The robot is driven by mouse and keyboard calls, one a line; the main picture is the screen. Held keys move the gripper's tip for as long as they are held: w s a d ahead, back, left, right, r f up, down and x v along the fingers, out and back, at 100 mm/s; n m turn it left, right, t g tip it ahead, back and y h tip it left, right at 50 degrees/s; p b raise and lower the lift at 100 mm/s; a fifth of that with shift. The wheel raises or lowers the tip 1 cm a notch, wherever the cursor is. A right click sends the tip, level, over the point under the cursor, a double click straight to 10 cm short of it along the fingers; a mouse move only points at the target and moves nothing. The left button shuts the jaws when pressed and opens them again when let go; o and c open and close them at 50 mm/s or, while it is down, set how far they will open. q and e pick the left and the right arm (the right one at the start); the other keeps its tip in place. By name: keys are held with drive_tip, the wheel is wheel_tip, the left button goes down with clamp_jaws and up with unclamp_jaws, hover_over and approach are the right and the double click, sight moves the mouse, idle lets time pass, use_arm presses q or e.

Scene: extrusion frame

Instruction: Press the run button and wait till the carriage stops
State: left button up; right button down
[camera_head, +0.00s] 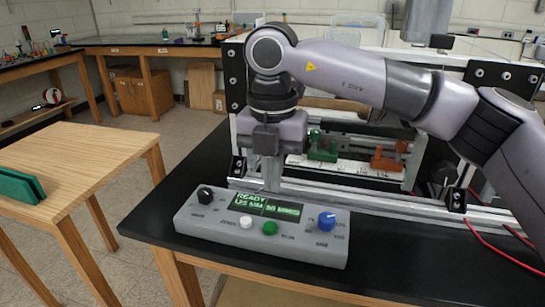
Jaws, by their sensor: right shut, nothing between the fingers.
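A grey control box (300,246) lies on the black bench top. Its green-lit display (285,208) reads READY above a second line that is partly blocked. The green button (269,228), with a label that seems to read RUN, is on its front part. A white button (246,222) is to its left. My right gripper (271,188) points down over the box's back edge, near the display; it is shut and empty, behind and above the green button. In the frame behind are a green block (322,150) and an orange block (388,158); I cannot tell which is the carriage. My left gripper is out of view.
A black knob (205,195) and a blue knob (326,221) stand up from the box. The extrusion rail (370,200) runs behind it, with red wires (500,255) at right. A wooden table (75,165) with a green holder (20,186) is at left.

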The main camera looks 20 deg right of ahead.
sight(272, 226)
wheel_tip(272, 226, down, 9)
drive_tip(key=shift+r+p, duration=0.2)
drive_tip(key=shift+p, duration=0.25)
